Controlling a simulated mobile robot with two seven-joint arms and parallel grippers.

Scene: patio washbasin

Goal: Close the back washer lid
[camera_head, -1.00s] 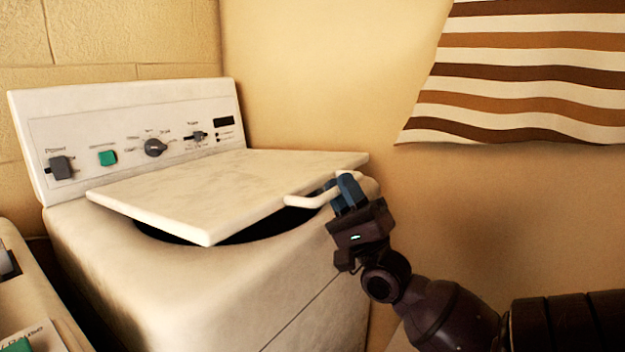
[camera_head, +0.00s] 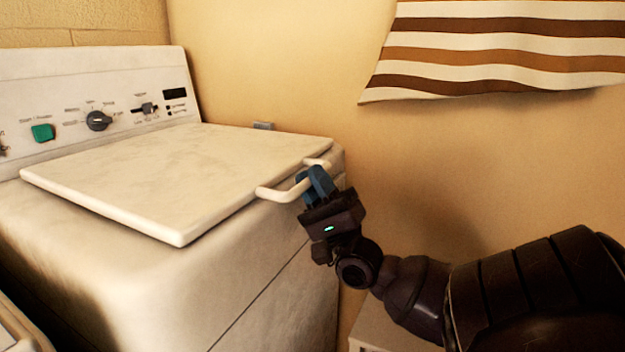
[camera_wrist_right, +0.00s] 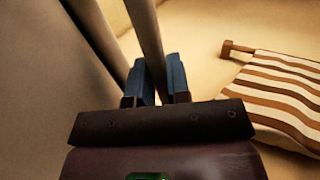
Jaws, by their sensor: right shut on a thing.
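The back washer (camera_head: 120,280) is a white top-loader with a control panel at its back. Its lid (camera_head: 180,170) lies nearly flat over the top, with no dark opening showing beneath it. The lid's white bar handle (camera_head: 275,193) sticks out at the front right edge. My right gripper (camera_head: 316,182), with blue fingers, is shut on this handle. In the right wrist view the handle bar (camera_wrist_right: 147,40) runs between the blue fingers (camera_wrist_right: 158,80). My left gripper is not in view.
A beige wall (camera_head: 270,60) stands close behind and to the right of the washer. A striped cloth (camera_head: 500,45) hangs on it. Part of another white appliance (camera_head: 15,325) shows at the lower left. A pale box-like thing (camera_head: 375,330) stands low beneath my right arm.

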